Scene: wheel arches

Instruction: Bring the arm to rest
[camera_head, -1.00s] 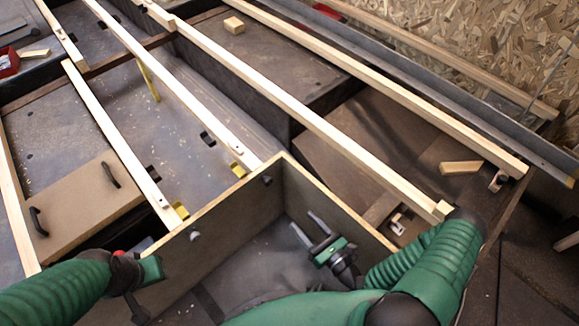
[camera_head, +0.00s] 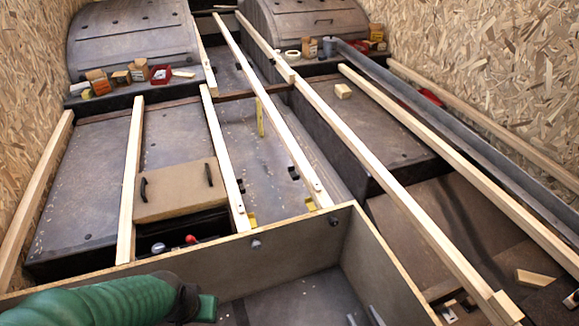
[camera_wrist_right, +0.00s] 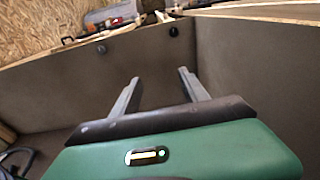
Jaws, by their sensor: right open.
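My right gripper (camera_head: 364,317) shows only its two grey fingertips at the bottom edge of the head view, inside the grey open-topped box (camera_head: 300,262). In the right wrist view the right gripper (camera_wrist_right: 155,88) has its two fingers apart with nothing between them, facing the box's inner walls. My left arm, in a green ribbed sleeve, comes in at the lower left of the head view. Its end, the left gripper (camera_head: 207,308), is over the box's near left part; its fingers cannot be made out.
Long pale wooden rails (camera_head: 270,110) run away from the box across dark panels. A brown board with handles (camera_head: 178,190) lies at the left. Small boxes (camera_head: 120,77) and a red bin (camera_head: 162,74) stand by the far left wheel arch (camera_head: 132,35). Chipboard walls flank both sides.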

